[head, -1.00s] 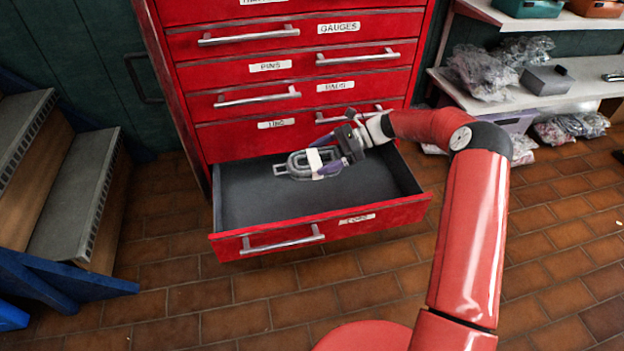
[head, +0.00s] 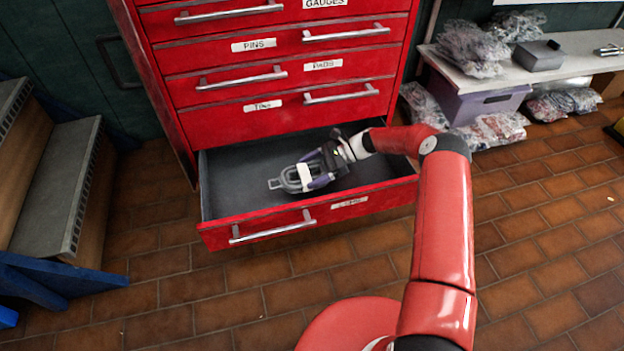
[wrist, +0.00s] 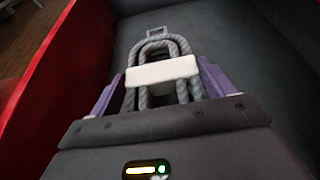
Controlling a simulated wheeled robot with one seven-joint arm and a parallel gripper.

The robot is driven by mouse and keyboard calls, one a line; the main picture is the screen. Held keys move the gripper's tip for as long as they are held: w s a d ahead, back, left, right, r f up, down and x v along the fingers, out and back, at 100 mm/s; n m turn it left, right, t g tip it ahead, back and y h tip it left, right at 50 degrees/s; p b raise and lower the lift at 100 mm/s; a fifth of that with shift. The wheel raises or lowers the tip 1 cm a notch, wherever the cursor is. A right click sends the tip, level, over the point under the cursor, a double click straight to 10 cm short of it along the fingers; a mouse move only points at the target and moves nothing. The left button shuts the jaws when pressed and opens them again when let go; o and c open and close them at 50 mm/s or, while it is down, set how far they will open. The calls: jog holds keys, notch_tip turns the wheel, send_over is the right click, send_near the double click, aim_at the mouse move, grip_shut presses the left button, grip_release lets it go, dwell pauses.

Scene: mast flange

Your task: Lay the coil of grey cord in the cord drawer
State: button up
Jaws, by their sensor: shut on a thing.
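The coil of grey cord (head: 286,181) is a flattened loop with a white band around its middle. My gripper (head: 310,177) is shut on it, and the coil is inside the open bottom drawer (head: 230,205). In the wrist view the coil (wrist: 178,40) sits between the purple fingers of my gripper (wrist: 160,80), with its looped end pointing away over the dark drawer floor (wrist: 240,60). I cannot tell whether the coil touches the floor. The drawer is otherwise empty where it shows; its front label is too blurred to read.
Above stand the shut drawers of the red cabinet (head: 180,80), with metal handles. Wooden steps (head: 50,190) with a blue frame stand at left. A shelf (head: 500,72) with bagged parts and a purple bin (head: 480,103) is at right. The tiled floor in front is clear.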

notch_tip(320, 180, down, 4)
jog(key=shift+f, duration=0.1)
jog(key=o, duration=1)
jog(key=shift+d, duration=0.1)
